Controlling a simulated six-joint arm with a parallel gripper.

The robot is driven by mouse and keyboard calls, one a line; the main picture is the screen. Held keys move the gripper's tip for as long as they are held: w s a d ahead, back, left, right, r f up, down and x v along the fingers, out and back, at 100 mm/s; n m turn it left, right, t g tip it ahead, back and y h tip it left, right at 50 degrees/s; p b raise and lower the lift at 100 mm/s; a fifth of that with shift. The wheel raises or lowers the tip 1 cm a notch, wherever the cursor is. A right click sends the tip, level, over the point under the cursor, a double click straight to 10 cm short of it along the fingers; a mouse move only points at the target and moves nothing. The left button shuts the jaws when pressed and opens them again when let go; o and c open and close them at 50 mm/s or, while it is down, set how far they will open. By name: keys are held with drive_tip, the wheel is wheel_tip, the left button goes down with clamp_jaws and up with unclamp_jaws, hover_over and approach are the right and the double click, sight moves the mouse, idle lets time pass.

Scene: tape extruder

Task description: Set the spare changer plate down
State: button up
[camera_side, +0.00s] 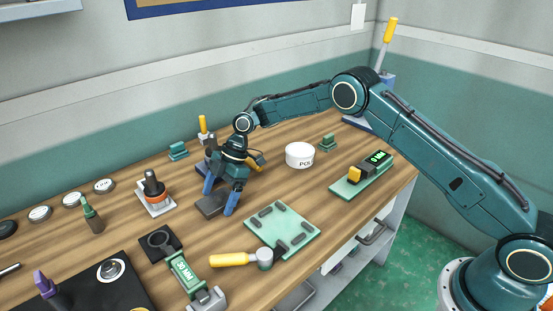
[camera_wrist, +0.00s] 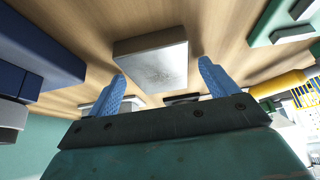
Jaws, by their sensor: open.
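A flat dark grey plate (camera_side: 210,205), which looks like the spare changer plate, lies on the wooden bench under my gripper. In the wrist view the plate (camera_wrist: 150,64) is a pale, scuffed metal block lying between and beyond my fingertips. My gripper (camera_side: 217,203) points down with its two blue fingers apart, one on either side of the plate. In the wrist view the gripper (camera_wrist: 162,69) shows both fingers spread with nothing clamped. I cannot tell whether a finger touches the plate.
A light green plate with dark bars (camera_side: 283,229) lies in front on the right. A yellow-handled tool (camera_side: 232,259) lies before it. A white tub (camera_side: 300,155) stands behind right, and an orange-and-black knob on a pale base (camera_side: 156,195) to the left. Bare bench lies between them.

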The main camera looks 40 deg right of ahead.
sight(222, 198)
drive_tip(key=c, duration=1.6)
drive_tip(key=shift+c, duration=0.3)
drive_tip(key=shift+r, duration=0.1)
wheel_tip(222, 198, up, 10)
drive_tip(key=shift+r+m, duration=0.1)
drive_tip(key=shift+m, duration=0.2)
drive_tip(key=s+d+f+m+t+h, duration=0.3)
drive_tip(key=s+d+m+t+h, duration=0.3)
drive_tip(key=s+d+m, duration=0.8)
drive_tip(key=d+m, duration=0.3)
drive_tip(key=d, duration=0.1)
drive_tip(key=shift+s, duration=0.4)
